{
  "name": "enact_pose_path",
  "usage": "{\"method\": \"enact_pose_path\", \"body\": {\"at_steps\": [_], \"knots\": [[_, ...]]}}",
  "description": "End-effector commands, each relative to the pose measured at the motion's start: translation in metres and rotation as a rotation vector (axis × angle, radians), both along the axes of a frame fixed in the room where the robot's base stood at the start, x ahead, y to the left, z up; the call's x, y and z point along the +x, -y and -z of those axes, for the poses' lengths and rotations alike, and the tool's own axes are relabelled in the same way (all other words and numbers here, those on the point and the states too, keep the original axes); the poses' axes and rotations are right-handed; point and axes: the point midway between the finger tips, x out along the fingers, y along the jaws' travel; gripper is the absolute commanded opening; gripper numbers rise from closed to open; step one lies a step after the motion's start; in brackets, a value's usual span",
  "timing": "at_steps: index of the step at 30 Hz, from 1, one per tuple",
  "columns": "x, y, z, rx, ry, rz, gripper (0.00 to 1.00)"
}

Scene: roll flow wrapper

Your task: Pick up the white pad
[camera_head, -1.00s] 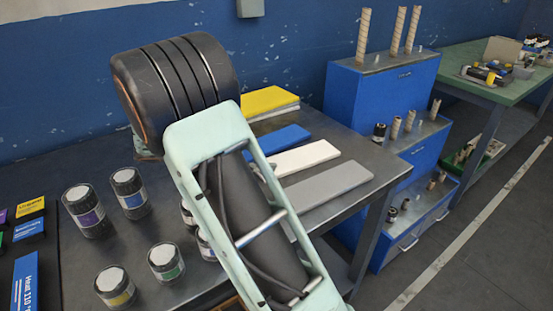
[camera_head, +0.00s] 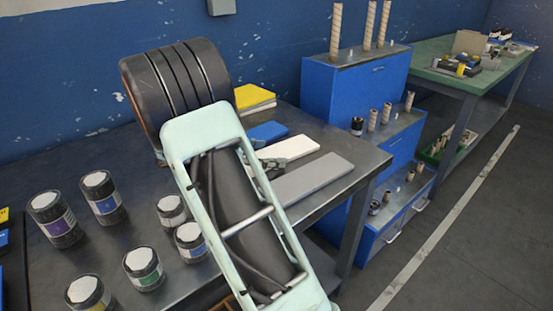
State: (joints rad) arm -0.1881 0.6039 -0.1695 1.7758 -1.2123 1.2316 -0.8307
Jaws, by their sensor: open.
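The white pad (camera_head: 302,146) lies flat on the dark metal table (camera_head: 345,205), between a blue pad (camera_head: 266,131) and a grey pad (camera_head: 312,178). Its left end is hidden behind my pale green arm. A small part of my gripper (camera_head: 273,164) shows beside the arm, at the near left end of the white pad. It is open, and no pad is seen lifted. Most of the gripper is hidden by the arm, so I cannot tell whether it touches the pad.
A yellow pad (camera_head: 252,94) lies on a stack behind the blue pad. Several lidded jars (camera_head: 104,197) stand left of my arm. A blue stepped cabinet (camera_head: 350,95) holding rolls stands to the right. A green table (camera_head: 475,75) is farther back. Open floor lies at right.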

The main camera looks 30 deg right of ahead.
Motion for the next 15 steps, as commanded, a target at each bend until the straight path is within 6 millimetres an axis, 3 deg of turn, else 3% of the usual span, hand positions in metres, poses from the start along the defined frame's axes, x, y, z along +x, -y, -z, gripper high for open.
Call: {"method": "enact_pose_path", "body": {"at_steps": [8,13,15], "knots": [[0.0008,0.0069,0.0024,0.0,0.001,-0.002,0.7],[0.0008,0.0066,0.0024,0.0,0.001,-0.002,0.52],[0.0008,0.0066,0.0024,0.0,0.001,-0.002,0.48]]}}
